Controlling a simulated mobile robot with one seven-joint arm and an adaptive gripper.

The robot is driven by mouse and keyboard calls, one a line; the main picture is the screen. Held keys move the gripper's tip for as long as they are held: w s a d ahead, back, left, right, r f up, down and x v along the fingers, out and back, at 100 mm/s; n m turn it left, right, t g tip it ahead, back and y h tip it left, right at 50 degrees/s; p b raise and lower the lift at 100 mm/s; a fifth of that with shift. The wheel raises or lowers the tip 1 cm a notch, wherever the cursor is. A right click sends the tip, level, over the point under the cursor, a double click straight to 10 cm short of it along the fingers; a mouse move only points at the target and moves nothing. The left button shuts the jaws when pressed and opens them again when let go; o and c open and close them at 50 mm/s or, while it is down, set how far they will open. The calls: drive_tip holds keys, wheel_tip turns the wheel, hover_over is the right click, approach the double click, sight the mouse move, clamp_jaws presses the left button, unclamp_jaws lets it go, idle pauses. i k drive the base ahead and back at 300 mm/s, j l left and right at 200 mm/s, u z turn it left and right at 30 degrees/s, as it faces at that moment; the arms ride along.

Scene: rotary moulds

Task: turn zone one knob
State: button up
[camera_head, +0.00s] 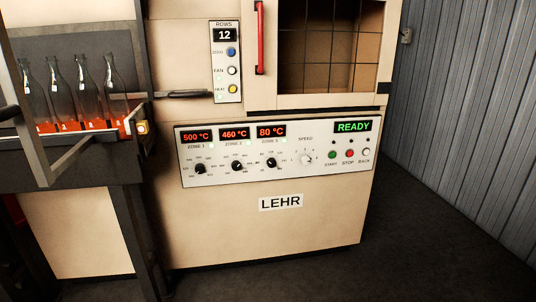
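The zone one knob (200,169) is a small black dial at the left end of the white control panel (228,178) on the cream lehr. The zone one display (196,136) above it reads 500 °C in red. To its right are the zone two knob (237,166) under a 460 °C display and the zone three knob (271,163) under an 80 °C display. A pale speed knob (306,159) sits further right. The exact pointer angle of the zone one knob is too small to tell. My gripper is not in view.
A green READY display (353,126) sits above the start, stop and back buttons. Several glass bottles (58,95) stand on a conveyor at left, beside dark metal framing. A red door handle (260,38) stands out above the panel. The floor before the lehr is clear.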

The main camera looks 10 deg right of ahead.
sight(199, 169)
drive_tip(key=i+l, duration=0.1)
drive_tip(key=i, duration=0.5)
drive_tip(key=i+j, duration=0.3)
drive_tip(key=j, duration=0.25)
